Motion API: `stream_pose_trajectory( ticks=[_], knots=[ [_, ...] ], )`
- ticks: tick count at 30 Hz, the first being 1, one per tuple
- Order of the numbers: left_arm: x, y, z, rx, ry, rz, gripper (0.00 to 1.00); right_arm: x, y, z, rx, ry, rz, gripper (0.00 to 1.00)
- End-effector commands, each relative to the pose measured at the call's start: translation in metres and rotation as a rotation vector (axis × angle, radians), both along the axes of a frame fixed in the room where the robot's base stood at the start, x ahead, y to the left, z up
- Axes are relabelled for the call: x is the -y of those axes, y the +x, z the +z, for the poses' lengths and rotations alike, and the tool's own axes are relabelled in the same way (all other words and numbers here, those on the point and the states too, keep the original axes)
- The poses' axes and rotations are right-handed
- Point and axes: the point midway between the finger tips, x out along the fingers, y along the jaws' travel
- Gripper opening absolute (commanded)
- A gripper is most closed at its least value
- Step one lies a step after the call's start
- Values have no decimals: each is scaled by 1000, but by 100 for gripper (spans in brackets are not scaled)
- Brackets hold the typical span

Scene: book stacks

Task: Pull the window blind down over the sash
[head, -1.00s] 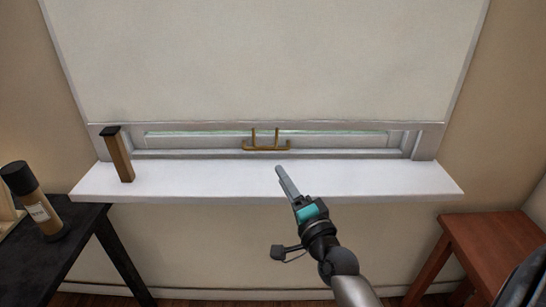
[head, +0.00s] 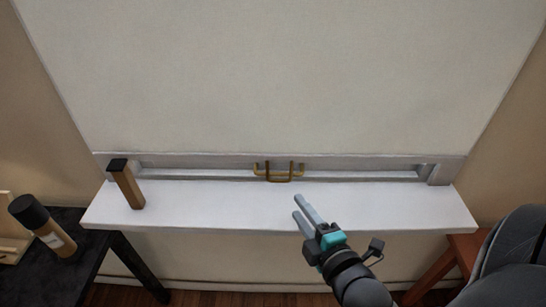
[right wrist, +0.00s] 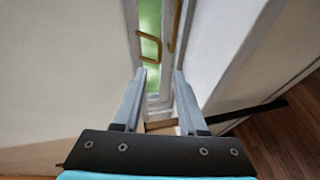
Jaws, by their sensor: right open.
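The pale blind (head: 280,80) hangs over most of the window, with its bottom edge just above the lower frame. A brass U-shaped pull (head: 279,180) hangs at the middle of that edge. A wider brass sash handle (head: 299,170) shows behind it. In the right wrist view, the blind's pull (right wrist: 151,48) stands out from its edge, beside a strip of green glass (right wrist: 151,14). My right gripper (head: 303,204) is open and empty over the sill, below and right of the pull, touching neither handle. My left gripper is not in view.
The white sill (head: 220,208) runs below the window. A brown block with a black top (head: 127,186) stands at its left end. A dark table (head: 85,262) with a black-capped bottle (head: 45,228) is at left. A reddish wooden table (head: 440,268) and grey rounded shape (head: 510,255) are at right.

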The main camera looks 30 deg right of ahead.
Motion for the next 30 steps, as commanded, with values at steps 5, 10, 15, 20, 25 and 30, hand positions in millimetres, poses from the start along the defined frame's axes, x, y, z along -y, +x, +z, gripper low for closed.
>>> stream_pose_trajectory(
  ticks=[5,10,15,20,25,30],
  knots=[
    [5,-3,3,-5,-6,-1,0,0,-2,2,-23,-89,15,41],
    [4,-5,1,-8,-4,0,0,2,14,-2,-20,-92,16,41],
    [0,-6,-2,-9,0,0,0,6,38,-7,-20,-90,16,41],
    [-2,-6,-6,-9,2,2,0,10,62,-13,-20,-88,15,41],
    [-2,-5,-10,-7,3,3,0,14,88,-18,-20,-87,15,41],
    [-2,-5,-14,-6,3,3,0,18,113,-24,-20,-87,15,41]
  ],
)
